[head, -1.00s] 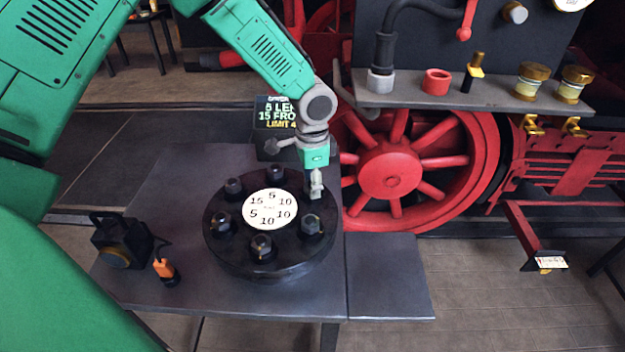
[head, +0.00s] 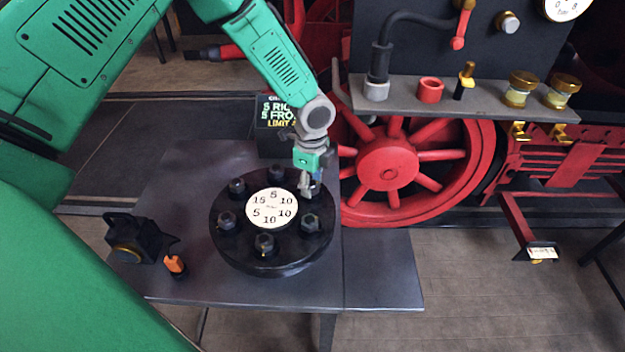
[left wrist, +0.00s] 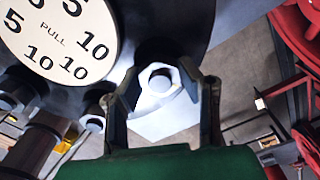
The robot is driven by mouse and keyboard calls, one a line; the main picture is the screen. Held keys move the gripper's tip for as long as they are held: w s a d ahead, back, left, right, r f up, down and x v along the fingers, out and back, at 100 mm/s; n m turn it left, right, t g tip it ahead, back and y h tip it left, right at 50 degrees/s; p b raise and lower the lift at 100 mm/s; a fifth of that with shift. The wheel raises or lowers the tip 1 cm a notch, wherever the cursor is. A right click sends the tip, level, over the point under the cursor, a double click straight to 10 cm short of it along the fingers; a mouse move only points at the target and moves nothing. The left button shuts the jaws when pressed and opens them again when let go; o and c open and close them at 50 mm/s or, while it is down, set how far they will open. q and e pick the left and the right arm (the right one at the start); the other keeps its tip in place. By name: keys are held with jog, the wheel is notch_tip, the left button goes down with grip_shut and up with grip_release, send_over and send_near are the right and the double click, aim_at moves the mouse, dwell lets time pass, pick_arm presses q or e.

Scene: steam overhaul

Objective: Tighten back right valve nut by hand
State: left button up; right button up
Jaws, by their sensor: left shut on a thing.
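The round black valve cover (head: 285,262) lies on the grey table, with several dark nuts around a cream number disc (head: 271,208). My left gripper (head: 308,190) comes down from above at the cover's back right. It is shut on the back right nut (left wrist: 159,80), which shows between the two fingers in the left wrist view. In the head view the fingers mostly hide this nut. The front right nut (head: 309,222) and the back nut (head: 276,175) stand free on either side. My right gripper is not in view.
A black display box (head: 272,128) with coloured text stands behind the cover. A black lantern (head: 135,240) and an orange-and-black tool (head: 175,265) are at the table's left. A red spoked wheel (head: 388,163) stands close behind on the right. The table (head: 385,275) is bare at right.

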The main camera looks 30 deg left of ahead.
aim_at(312, 181)
pick_arm(q)
jog(key=shift+w+r+m, duration=0.1)
jog(key=shift+w+m, duration=0.05)
jog(key=shift+m, duration=0.35)
jog(key=o, duration=1.1)
jog(key=shift+o, duration=0.2)
jog(key=shift+r, duration=0.2)
notch_tip(312, 181, up, 11)
jog(key=shift+r, duration=0.2)
jog(key=shift+a, duration=0.1)
